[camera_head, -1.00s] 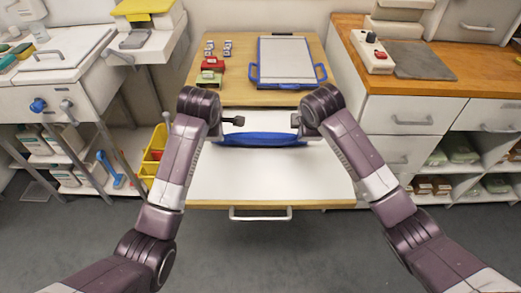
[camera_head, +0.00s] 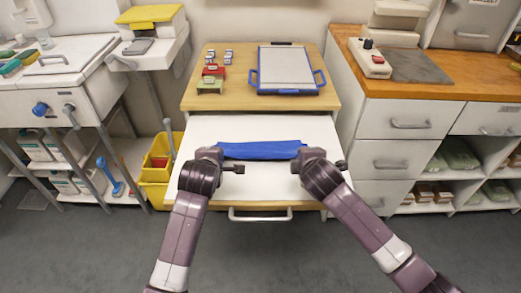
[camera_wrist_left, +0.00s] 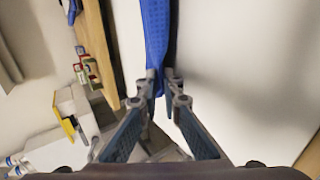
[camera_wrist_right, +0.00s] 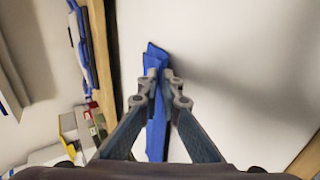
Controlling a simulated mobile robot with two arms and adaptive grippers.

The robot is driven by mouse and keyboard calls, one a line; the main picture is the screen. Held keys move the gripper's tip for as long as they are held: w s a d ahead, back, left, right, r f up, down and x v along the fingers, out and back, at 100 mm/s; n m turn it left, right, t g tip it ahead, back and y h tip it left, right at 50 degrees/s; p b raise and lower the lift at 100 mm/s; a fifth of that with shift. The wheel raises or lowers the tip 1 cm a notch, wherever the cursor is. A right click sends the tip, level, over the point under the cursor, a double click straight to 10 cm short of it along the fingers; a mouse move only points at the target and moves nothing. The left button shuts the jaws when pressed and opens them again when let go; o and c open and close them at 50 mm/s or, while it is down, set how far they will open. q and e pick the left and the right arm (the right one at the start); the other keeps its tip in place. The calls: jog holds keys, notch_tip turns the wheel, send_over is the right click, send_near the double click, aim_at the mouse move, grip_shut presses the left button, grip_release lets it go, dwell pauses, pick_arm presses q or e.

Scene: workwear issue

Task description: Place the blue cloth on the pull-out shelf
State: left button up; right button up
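The blue cloth (camera_head: 260,150) is a long narrow strip stretched left to right between my two grippers, over the white surface of the pull-out shelf (camera_head: 260,190). My left gripper (camera_wrist_left: 160,75) is shut on the cloth near its left end. My right gripper (camera_wrist_right: 157,75) is shut on it near its right end. In the head view my wrists hide the fingertips. Whether the cloth touches the shelf cannot be told.
Behind the shelf, a wooden top holds a blue-framed board (camera_head: 286,70) and several small red and green boxes (camera_head: 211,78). A drawer cabinet (camera_head: 400,155) stands right. A yellow bin (camera_head: 158,165) is at the left. The shelf front is bare.

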pick_arm(q)
jog(key=o, duration=0.7)
pick_arm(e)
jog(key=o, duration=0.7)
